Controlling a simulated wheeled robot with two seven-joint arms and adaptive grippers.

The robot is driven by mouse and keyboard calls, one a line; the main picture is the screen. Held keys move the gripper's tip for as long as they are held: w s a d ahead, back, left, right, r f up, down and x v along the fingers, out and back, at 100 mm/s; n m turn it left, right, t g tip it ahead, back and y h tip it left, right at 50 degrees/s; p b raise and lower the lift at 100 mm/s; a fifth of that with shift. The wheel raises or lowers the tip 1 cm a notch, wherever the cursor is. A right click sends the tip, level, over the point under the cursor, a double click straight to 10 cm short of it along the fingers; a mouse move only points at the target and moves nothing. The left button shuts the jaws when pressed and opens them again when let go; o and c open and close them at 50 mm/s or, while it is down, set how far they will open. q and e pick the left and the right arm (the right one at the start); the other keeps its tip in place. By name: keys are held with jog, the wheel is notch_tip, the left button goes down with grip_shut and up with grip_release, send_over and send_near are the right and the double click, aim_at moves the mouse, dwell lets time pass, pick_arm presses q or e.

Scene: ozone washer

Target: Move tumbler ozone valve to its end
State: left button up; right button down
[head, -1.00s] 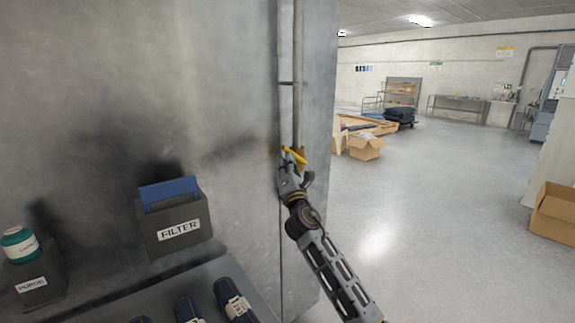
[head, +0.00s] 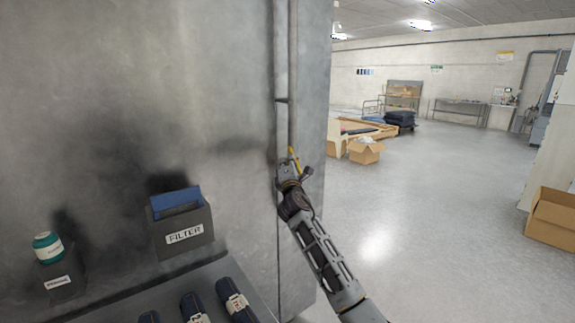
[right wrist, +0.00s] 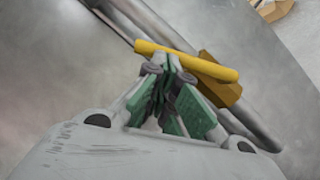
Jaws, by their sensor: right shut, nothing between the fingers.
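The ozone valve shows as a yellow lever (head: 294,158) on a vertical pipe along the edge of the grey metal cabinet. In the right wrist view the yellow lever (right wrist: 190,62) lies slanting across the picture, with a brass-coloured valve body (right wrist: 222,88) behind its right part. My right gripper (head: 289,170) is at the lever, its green-padded fingers (right wrist: 170,66) closed together with nothing between them. The fingertips are right against or just short of the lever's near side; I cannot tell whether they touch. My left gripper is not in view.
A grey FILTER holder (head: 183,236) and a teal-capped jar (head: 47,247) are on the cabinet's front at left. Open floor (head: 420,220) lies to the right, with cardboard boxes (head: 365,151) further back.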

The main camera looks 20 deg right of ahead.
jog(key=shift+w+d+r+p, duration=0.25)
jog(key=shift+d+r+p, duration=0.15)
jog(key=shift+d+r, duration=0.2)
jog(key=shift+w+d+r+p, duration=0.25)
jog(key=shift+d+r+p, duration=0.2)
jog(key=shift+d, duration=0.3)
